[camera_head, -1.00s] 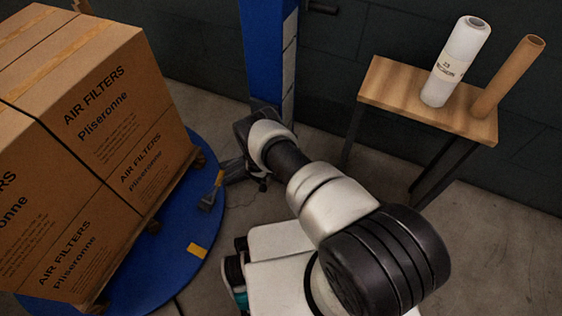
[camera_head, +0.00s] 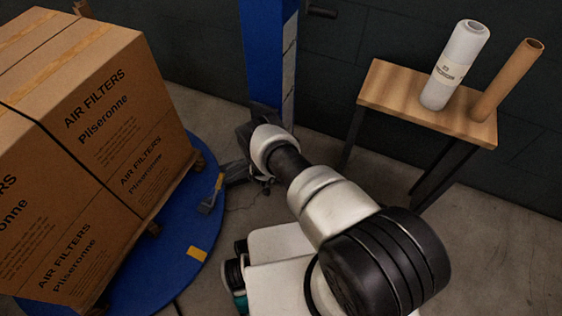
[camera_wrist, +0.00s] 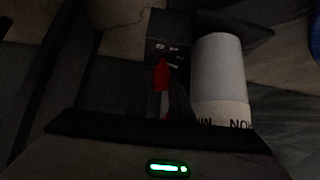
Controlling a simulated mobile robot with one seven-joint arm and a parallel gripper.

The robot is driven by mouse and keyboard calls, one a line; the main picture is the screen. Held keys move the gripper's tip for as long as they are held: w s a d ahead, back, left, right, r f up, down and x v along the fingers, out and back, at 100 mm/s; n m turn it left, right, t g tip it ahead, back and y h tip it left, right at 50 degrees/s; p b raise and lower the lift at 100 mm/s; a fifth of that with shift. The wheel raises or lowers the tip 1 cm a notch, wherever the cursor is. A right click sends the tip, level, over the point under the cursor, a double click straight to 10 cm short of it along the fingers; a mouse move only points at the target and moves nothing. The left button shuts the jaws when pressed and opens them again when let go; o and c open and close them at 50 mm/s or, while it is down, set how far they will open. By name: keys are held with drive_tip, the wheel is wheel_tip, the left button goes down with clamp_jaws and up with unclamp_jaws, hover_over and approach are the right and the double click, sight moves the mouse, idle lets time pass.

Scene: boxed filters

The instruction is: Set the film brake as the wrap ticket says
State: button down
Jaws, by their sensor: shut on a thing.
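In the wrist view, a red lever (camera_wrist: 160,75) stands in front of a dark panel (camera_wrist: 168,48) with small pale marks. My gripper (camera_wrist: 163,88) is at the lever and appears shut on it; its dark fingers are hard to make out. Close on the right is a pale cylinder (camera_wrist: 219,70) with a cream band bearing cut-off black letters like "MIN" and "NO". In the head view, my arm reaches toward the foot of the blue mast (camera_head: 270,60); my gripper and the lever cannot be made out there. No readable wrap ticket shows.
Strapped air filter boxes (camera_head: 110,120) stand on a pallet on a blue turntable (camera_head: 190,225) at left. A wooden stand (camera_head: 395,85) at right holds a white film roll (camera_head: 455,65) and a brown tube (camera_head: 508,80). Grey floor lies between.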

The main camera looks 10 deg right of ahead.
drive_tip(key=n+t+y+p, duration=0.1)
drive_tip(key=n+y+p, duration=0.1)
drive_tip(key=n, duration=0.1)
drive_tip(key=shift+s+d+n+y, duration=0.1)
drive_tip(key=shift+n+y, duration=0.3)
drive_tip(key=n+y, duration=0.2)
drive_tip(key=shift+n, duration=0.4)
drive_tip(key=shift+n+y+b, duration=0.35)
drive_tip(key=shift+n+y, duration=0.35)
drive_tip(key=shift+n, duration=0.1)
drive_tip(key=c, duration=1.6)
unclamp_jaws()
drive_tip(key=shift+o, duration=0.2)
drive_tip(key=shift+a, duration=0.2)
